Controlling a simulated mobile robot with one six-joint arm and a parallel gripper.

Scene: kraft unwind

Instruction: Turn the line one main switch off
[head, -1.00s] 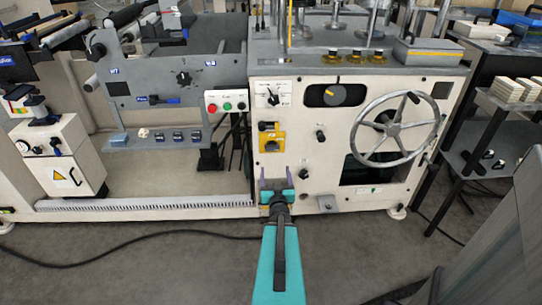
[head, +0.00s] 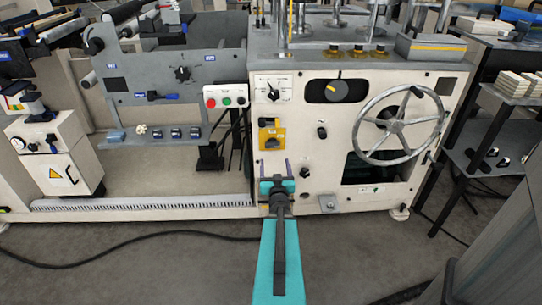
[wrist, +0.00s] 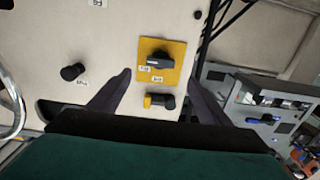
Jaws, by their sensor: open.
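A black rotary switch on a yellow plate (head: 271,137) is on the cream machine front, above my gripper. In the wrist view the yellow plate (wrist: 176,76) lies between my finger directions, with its black knob (wrist: 160,60) lying roughly crosswise. Small labels on it are too small to read, so I cannot confirm which is the line one main switch. A black handle with a yellow end (wrist: 158,100) sits beside the plate. My gripper (head: 275,168) is open and empty, below the plate in the head view. The wrist view shows both dark fingers (wrist: 160,78) apart, touching nothing visible.
A large handwheel (head: 400,121) stands out to the right. Black knobs (head: 321,132) are on the same panel. A box with red and green buttons (head: 226,97) is to the left. A cable (head: 130,252) lies on the open grey floor.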

